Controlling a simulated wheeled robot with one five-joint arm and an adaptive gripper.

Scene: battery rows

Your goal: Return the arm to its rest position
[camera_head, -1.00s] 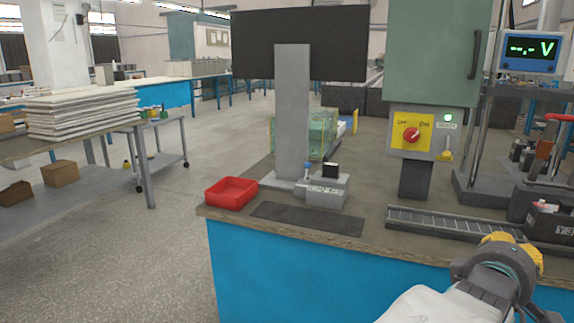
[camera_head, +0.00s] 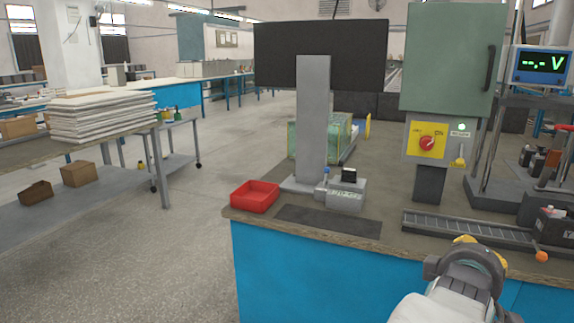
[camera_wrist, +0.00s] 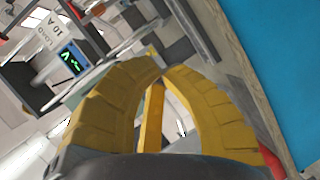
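My gripper shows at the lower right of the head view, at the end of my white arm, in front of the bench's blue side. Its yellow fingers are mostly hidden behind the grey wrist there. In the wrist view my gripper (camera_wrist: 160,66) has its yellow fingers curved together with the tips almost meeting. I see no object held between them. A yellow bar shows behind the gap between the fingers; I cannot tell what it is.
The bench (camera_head: 400,232) carries a red tray (camera_head: 255,196), a grey post with a black screen (camera_head: 320,55), a green cabinet (camera_head: 450,60), a slotted rail (camera_head: 470,231) and a voltage display (camera_head: 541,66). An orange knob (camera_head: 541,256) is at the bench's front edge. Open floor (camera_head: 190,250) lies left.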

